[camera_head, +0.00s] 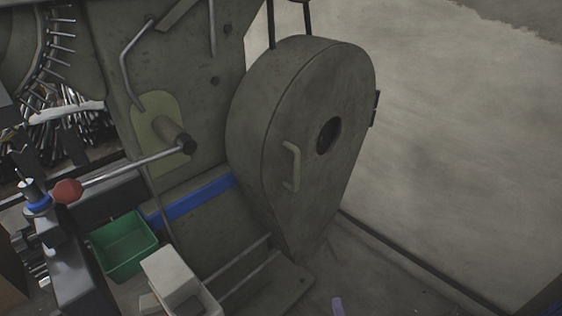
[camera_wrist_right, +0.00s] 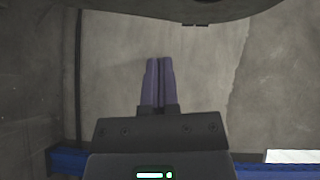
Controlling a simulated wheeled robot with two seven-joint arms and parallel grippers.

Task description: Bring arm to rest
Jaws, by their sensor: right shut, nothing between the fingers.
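My right gripper (camera_wrist_right: 160,84) shows in the right wrist view with its two purple fingers side by side, shut and empty. Bare grey floor or wall surface lies beyond them. My left gripper is not in view.
A rivet press with a large rounded guard (camera_head: 308,130) fills the middle of the head view. A lever with a red knob (camera_head: 67,191) sticks out leftward. A green bin (camera_head: 124,246) and a pale box (camera_head: 170,274) stand lower left.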

